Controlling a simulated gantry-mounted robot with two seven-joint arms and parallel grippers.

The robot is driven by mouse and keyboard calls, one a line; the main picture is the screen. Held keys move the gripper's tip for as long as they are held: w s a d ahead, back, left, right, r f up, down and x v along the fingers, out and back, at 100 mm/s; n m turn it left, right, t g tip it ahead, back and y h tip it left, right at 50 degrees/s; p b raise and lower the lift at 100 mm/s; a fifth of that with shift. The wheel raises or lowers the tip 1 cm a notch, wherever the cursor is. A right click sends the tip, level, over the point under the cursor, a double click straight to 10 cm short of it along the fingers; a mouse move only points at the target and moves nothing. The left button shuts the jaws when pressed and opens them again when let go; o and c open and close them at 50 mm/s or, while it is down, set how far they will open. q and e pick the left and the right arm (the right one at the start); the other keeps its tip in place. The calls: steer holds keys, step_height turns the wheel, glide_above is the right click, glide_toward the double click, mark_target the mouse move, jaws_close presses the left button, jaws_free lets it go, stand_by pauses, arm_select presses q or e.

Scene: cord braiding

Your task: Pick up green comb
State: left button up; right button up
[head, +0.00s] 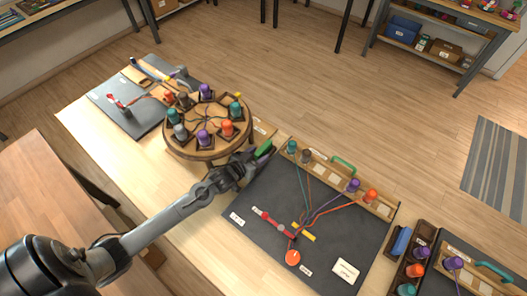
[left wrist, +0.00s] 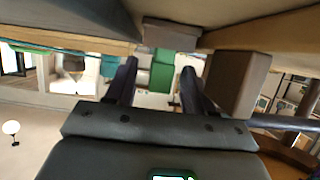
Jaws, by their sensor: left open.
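A small green piece, which looks like the green comb (head: 265,148), shows at the tip of my left gripper (head: 254,158) in the head view, between the round braiding stand and the dark mat. My left arm reaches to it from the lower left. In the left wrist view my left gripper (left wrist: 157,80) has its two dark fingers apart. Green surfaces (left wrist: 162,72) show in the gap beyond them; I cannot tell whether the fingers touch the comb. Much of the comb is hidden. My right gripper is not in view.
The round wooden stand (head: 185,150) with several coloured bobbins is close left of my gripper. A dark mat (head: 255,195) carries cords, a red clip and an orange disc (head: 293,258). A wooden bobbin rack (head: 325,174) with a green handle is to the right.

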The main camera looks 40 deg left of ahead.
arm_select(q)
jaws_close()
steer(key=shift+r, duration=0.2)
stand_by(0.3)
